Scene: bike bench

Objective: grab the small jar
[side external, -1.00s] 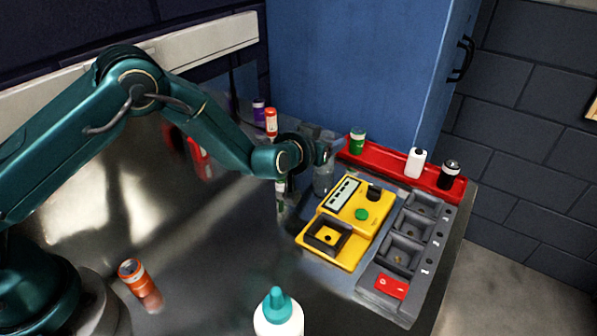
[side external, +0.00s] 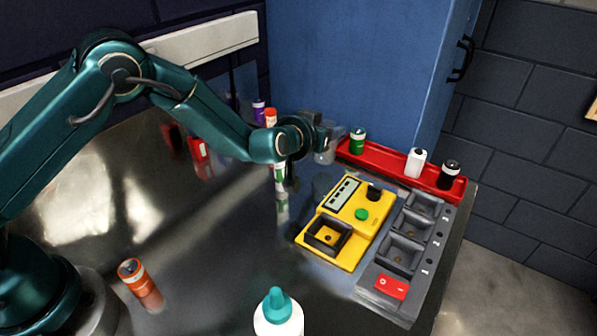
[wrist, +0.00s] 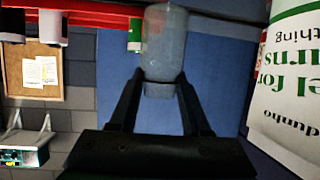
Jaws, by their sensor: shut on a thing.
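The small jar (wrist: 164,45) is grey and see-through. In the wrist view it stands out between my two dark fingers, which are shut on its lower part in that picture. My gripper (wrist: 160,88) holds it with a finger on each side. In the side view my gripper (side external: 323,137) is at the end of the arm, and the jar (side external: 325,156) shows dimly below it, raised above the bench, behind the yellow device. Its outline is blurred there, so fine contact cannot be told.
A white and green can (side external: 280,176) stands close left of my gripper; it fills the right of the wrist view (wrist: 292,85). A yellow device (side external: 345,222) and grey compartment tray (side external: 385,306) lie in front. A red tray (side external: 388,170) holds bottles. An orange can (side external: 133,272) stands front left.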

